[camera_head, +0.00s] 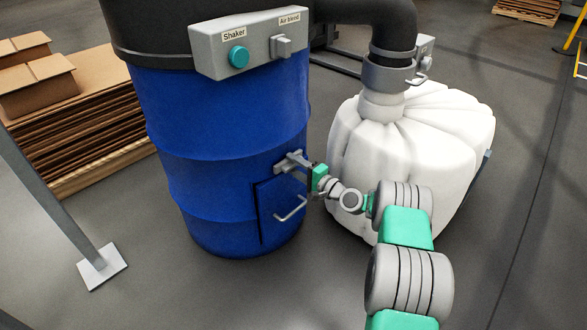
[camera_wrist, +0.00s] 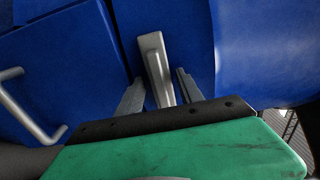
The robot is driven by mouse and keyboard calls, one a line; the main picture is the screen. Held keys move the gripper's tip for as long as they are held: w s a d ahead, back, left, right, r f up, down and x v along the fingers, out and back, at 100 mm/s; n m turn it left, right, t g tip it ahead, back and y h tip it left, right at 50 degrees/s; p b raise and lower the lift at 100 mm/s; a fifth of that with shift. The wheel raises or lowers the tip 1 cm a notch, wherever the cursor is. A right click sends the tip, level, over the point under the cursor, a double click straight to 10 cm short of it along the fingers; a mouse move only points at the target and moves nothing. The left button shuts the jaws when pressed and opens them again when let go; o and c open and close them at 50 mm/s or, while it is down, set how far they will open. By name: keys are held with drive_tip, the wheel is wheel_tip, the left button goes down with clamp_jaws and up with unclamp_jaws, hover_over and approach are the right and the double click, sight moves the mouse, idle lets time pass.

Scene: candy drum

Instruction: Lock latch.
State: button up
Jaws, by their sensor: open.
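The latch (camera_head: 290,162) is a grey lever at the upper edge of a small door (camera_head: 272,214) in the side of a blue drum (camera_head: 190,130). In the wrist view the latch lever (camera_wrist: 154,62) lies between the two fingers of my gripper (camera_wrist: 160,90), with a visible gap on either side. My gripper (camera_head: 308,172) is open around the lever, coming from the right in the head view. The door (camera_wrist: 65,70) appears flush with the drum and carries a grey bar handle (camera_head: 291,209). The fingers partly hide the latch in the head view.
A grey control box (camera_head: 250,45) with a teal Shaker button and an Air blend switch sits above. Cardboard stacks (camera_head: 90,120) and a grey post (camera_head: 60,190) are left.

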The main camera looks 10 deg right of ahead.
drive_tip(key=shift+w, duration=0.1)
clamp_jaws()
idle(0.4)
